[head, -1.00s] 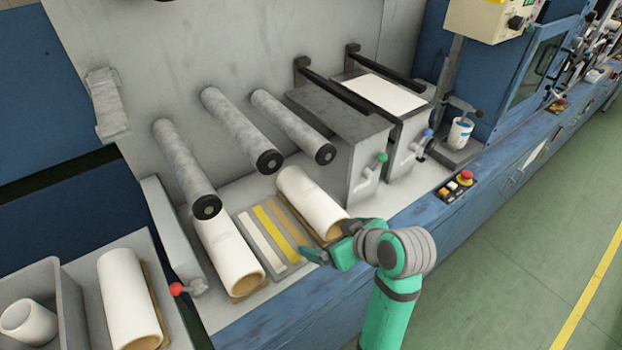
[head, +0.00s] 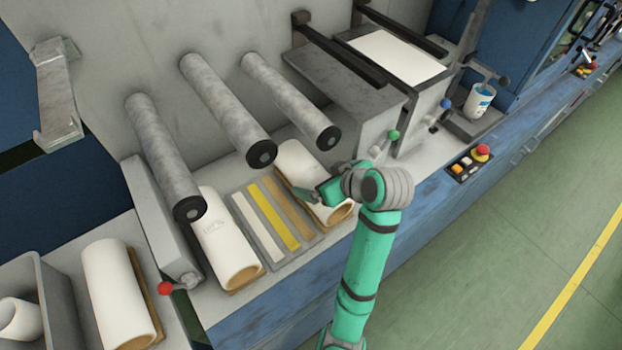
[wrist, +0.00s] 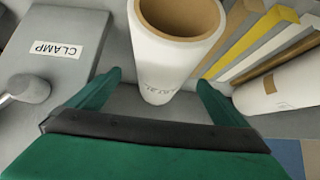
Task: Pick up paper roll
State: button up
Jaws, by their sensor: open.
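A white paper roll (head: 297,165) with a tan core lies on a brown cradle, right of the coloured strips. My gripper (head: 314,196) is over its front part and hides some of it. In the wrist view, this roll (wrist: 165,60) appears between my two open fingers (wrist: 160,92), its core opening at the top. I cannot tell whether the fingers reach down beside it or touch it. A second white roll (head: 222,235) lies left of the strips and also shows in the wrist view (wrist: 285,88). A third roll (head: 115,290) lies at far left.
White, yellow and tan strips (head: 272,215) lie between the two nearer rolls. Three grey rollers (head: 225,108) jut out above them. A grey block marked CLAMP (wrist: 60,50) stands beside the roll. A grey bin (head: 52,300) is at far left. Open green floor (head: 480,250) lies right.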

aim_at(294, 161)
jog(key=shift+x, duration=3.1)
jog(key=shift+s+a, duration=0.15)
jog(key=c, duration=1.7)
